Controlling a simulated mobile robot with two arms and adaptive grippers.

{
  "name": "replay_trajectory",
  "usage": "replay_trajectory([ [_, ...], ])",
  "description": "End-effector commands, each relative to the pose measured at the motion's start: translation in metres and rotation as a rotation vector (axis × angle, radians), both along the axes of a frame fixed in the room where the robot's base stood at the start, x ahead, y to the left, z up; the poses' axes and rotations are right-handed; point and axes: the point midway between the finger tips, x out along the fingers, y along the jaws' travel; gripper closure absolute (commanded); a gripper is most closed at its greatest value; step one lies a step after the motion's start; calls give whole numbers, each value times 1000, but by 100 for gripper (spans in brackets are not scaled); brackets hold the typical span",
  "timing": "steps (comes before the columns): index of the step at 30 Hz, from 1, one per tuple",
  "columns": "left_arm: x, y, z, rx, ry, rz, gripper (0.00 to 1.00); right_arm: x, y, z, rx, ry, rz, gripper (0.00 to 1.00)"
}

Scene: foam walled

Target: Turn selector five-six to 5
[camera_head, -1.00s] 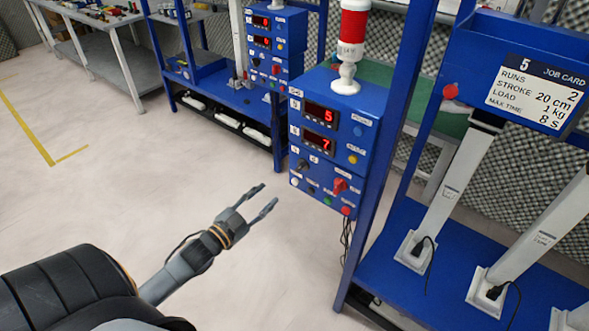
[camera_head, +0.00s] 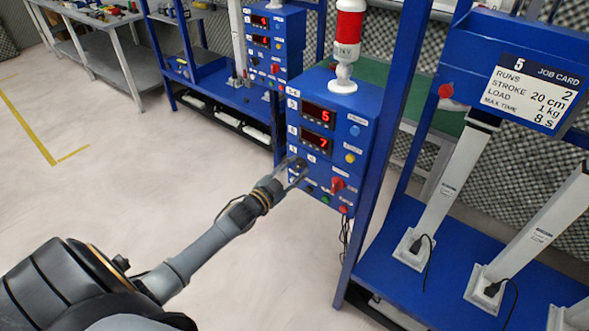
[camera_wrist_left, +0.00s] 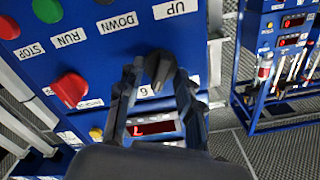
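The blue control box (camera_head: 337,120) stands on a blue frame, with red displays reading 5 above 7. The selector is a small dark knob (camera_wrist_left: 160,68) on its face; in the head view it is largely hidden by my gripper. In the left wrist view a white label (camera_wrist_left: 145,91) lies by the knob's narrow end; its character looks like a 6. My left gripper (camera_head: 297,176) is at the lower left of the box face. Its two fingers (camera_wrist_left: 160,75) are open on either side of the knob, and I cannot tell whether they touch it.
A red knob (camera_head: 338,185) sits beside the selector, with small buttons below. A red and white beacon (camera_head: 348,40) tops the box. Another blue box (camera_head: 273,40) stands behind. A job card (camera_head: 530,90) is at the right.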

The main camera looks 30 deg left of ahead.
Motion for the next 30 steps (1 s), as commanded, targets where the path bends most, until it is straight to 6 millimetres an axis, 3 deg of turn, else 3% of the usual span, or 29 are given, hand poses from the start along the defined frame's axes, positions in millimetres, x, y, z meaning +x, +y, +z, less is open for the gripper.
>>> replay_trajectory([
  [5, 0, 0, 0, -1, 0, 0, 64, 0, -3, 0, -4, 0, 2, 60],
  [10, 0, 0, 0, -1, 0, 0, 99, 0, -8, 0, -9, 0, 2, 60],
  [11, 0, 0, 0, -1, 0, 0, 100, 0, -9, 0, -11, 0, 3, 60],
  [22, 0, 0, 0, -31, 2, 0, 100, 0, -11, 2, -13, 0, 1, 60],
  [30, 0, 1, 1, -177, 15, 1, 100, 0, -11, 8, -13, -1, 0, 60],
])
